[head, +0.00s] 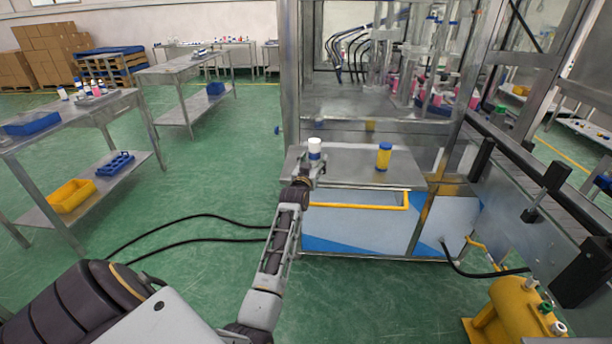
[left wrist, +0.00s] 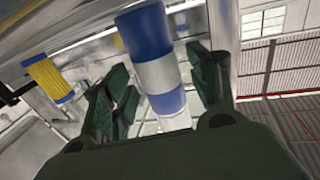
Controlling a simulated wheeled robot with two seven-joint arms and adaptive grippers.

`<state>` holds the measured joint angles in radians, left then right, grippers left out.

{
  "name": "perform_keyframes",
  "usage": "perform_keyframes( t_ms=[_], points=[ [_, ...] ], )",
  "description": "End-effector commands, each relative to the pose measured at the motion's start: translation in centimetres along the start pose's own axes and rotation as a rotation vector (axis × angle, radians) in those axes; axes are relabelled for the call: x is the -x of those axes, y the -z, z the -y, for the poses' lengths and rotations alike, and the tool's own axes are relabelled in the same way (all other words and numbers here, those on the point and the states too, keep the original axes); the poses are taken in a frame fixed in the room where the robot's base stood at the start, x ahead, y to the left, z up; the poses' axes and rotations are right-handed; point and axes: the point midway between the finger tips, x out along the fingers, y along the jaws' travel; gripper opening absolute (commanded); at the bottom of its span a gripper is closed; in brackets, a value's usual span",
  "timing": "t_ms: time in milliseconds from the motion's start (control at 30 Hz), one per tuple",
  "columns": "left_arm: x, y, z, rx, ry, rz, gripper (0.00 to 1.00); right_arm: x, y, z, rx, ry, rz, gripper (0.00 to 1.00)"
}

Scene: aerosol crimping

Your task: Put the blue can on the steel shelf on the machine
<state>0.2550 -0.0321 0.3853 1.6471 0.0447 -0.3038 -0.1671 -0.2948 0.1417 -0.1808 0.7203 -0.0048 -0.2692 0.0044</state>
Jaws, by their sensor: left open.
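The blue-and-white can (head: 315,148) is upright at the left part of the steel shelf (head: 345,172) on the machine. Its base is partly hidden by my gripper, so contact with the shelf is hard to tell. My left gripper (head: 311,168) is at the can, over the shelf's left end. In the left wrist view the can (left wrist: 158,75) shows blue and white bands and lies between the spread fingers of my left gripper (left wrist: 157,82), with a visible gap on the left side. My right gripper is not in view.
A yellow can with blue ends (head: 383,158) stands on the shelf to the right. A yellow rail (head: 360,207) runs below the shelf's front edge. The machine's metal frame (head: 291,75) rises behind. Side tables (head: 90,105) stand at left, with clear green floor between.

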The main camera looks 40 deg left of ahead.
Motion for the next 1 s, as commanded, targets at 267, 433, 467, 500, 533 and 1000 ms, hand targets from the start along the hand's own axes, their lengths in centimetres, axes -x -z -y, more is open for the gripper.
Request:
perform_keyframes(
  t_ms=[267,433,467,500,533,1000],
  points=[
    [2.1,0.2,0.0,0.001,0.000,0.002,0.60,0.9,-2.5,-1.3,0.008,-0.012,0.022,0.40],
    [3.5,0.2,0.0,0.000,0.000,0.001,0.60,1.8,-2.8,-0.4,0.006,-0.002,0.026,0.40],
    [3.7,0.2,0.0,0.000,0.000,0.001,0.60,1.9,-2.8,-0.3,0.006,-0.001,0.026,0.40],
    [4.0,0.2,0.0,0.001,0.000,0.001,0.60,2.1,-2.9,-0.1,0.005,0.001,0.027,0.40],
    [4.3,0.2,0.0,0.001,0.000,0.001,0.60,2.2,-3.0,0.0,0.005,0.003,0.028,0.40],
    [8.2,0.2,0.0,0.001,0.000,0.002,0.60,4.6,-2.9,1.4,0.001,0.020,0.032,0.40]
  ],
)
